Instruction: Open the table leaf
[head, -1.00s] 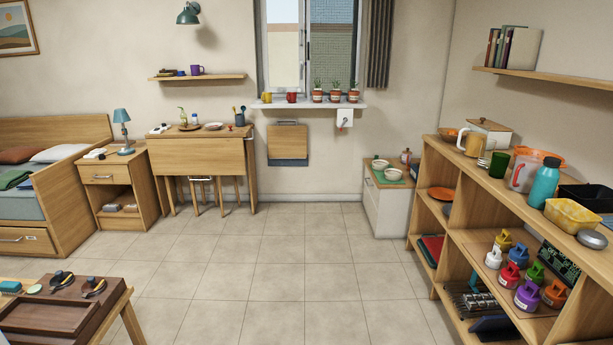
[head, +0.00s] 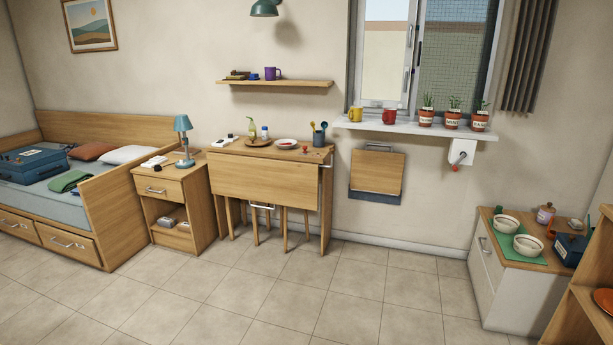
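The drop-leaf table (head: 226,147) stands against the back wall, between the bedside cabinet and the window. Its wooden leaf (head: 262,182) hangs down at the front, below the narrow fixed top. A metal handle (head: 261,206) shows at the leaf's lower edge. Table legs show beneath the leaf. Neither of my grippers is in the head view.
On the table top are a board (head: 259,142), a plate (head: 286,144) and a utensil cup (head: 319,136). A folded wooden panel (head: 377,171) hangs on the wall to the right. A bedside cabinet (head: 166,205) stands close at left. The tiled floor in front is clear.

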